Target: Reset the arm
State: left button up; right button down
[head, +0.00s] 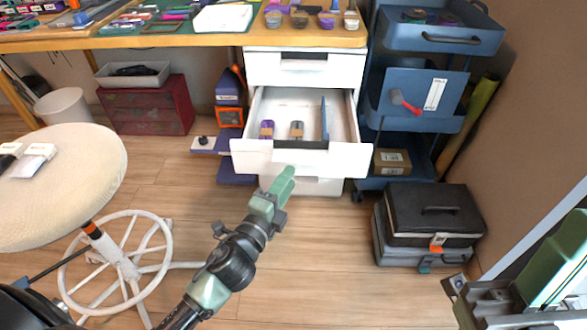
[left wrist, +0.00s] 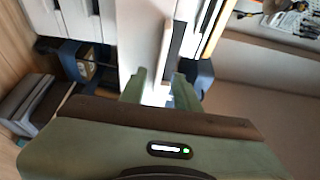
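My left gripper (head: 284,182) reaches up from the bottom in the head view, in front of the open white drawer (head: 255,158). In that view its fingers are seen nearly edge-on. In the left wrist view the two green fingers of my left gripper (left wrist: 159,88) stand apart, with nothing held between them. White drawer surfaces show beyond the fingers; I cannot tell whether they touch. Green and grey parts of my right arm show at the lower right of the head view; its fingertips cannot be made out.
The open drawer holds a purple-topped item (head: 267,130), a dark item (head: 297,130) and a blue divider (head: 324,118). A blue cart (head: 420,95) and black toolbox (head: 432,212) stand right. A round stool (head: 75,185) is left. The floor (head: 330,270) between is clear.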

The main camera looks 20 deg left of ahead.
pick_arm(q)
jog(key=shift+s+a, duration=0.1)
jog(key=shift+s, duration=0.7)
